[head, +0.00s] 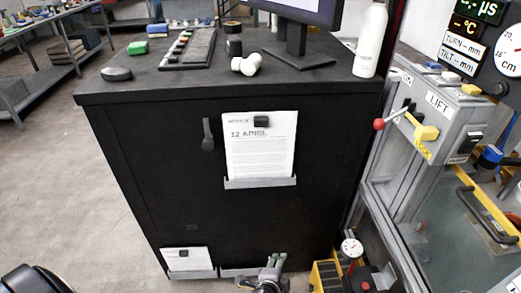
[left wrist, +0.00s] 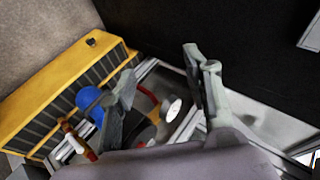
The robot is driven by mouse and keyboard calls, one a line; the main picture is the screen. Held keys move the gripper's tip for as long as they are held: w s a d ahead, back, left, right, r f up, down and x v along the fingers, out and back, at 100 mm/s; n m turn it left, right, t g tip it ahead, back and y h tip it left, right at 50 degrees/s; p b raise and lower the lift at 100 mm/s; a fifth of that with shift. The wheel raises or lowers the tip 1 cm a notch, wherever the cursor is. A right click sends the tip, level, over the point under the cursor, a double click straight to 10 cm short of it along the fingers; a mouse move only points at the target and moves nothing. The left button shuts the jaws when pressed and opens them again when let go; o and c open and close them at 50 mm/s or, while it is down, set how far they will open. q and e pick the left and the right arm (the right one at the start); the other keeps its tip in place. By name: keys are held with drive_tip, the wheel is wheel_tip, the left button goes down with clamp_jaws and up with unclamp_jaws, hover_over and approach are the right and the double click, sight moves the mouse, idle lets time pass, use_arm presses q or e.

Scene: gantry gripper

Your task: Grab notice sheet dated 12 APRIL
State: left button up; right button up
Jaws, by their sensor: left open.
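The notice sheet dated 12 APRIL (head: 260,155) is a white page with printed lines. It hangs upright on the front of the black cabinet (head: 150,140), a dark clip or magnet at its top and its lower edge in a grey ledge (head: 260,183). My left gripper (head: 276,260) is low in front of the cabinet, well below the sheet and apart from it. In the left wrist view its two fingers (left wrist: 163,75) are spread with nothing held between them. My right gripper is not in view.
Another white sheet (head: 184,258) sits in a lower holder at left, its text unreadable. A dark handle (head: 208,134) is left of the dated sheet. A grey machine frame with a red-knobbed lever (head: 379,124) stands at right. A yellow ribbed item (left wrist: 65,85) lies below.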

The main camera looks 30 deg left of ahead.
use_arm(q)
drive_tip(key=w+a+r+m+t+y, duration=0.1)
drive_tip(key=w+r+t, duration=0.1)
drive_tip(key=r, duration=0.8)
drive_tip(key=w+a+r+t+y, duration=0.1)
drive_tip(key=w+r+t, duration=0.15)
drive_tip(key=r, duration=0.65)
drive_tip(key=t+y, duration=0.2)
drive_tip(key=y, duration=0.2)
approach(260, 124)
drive_tip(key=shift+n, duration=0.4)
drive_tip(key=p+x, duration=0.3)
drive_tip(key=x, duration=0.5)
drive_tip(key=shift+w+a+p, duration=0.15)
drive_tip(key=shift+w+p, duration=0.15)
drive_tip(key=shift+p, duration=0.05)
drive_tip(key=shift+w+a+f, duration=0.1)
drive_tip(key=shift+w, duration=0.25)
drive_tip(key=shift+s, duration=0.1)
clamp_jaws()
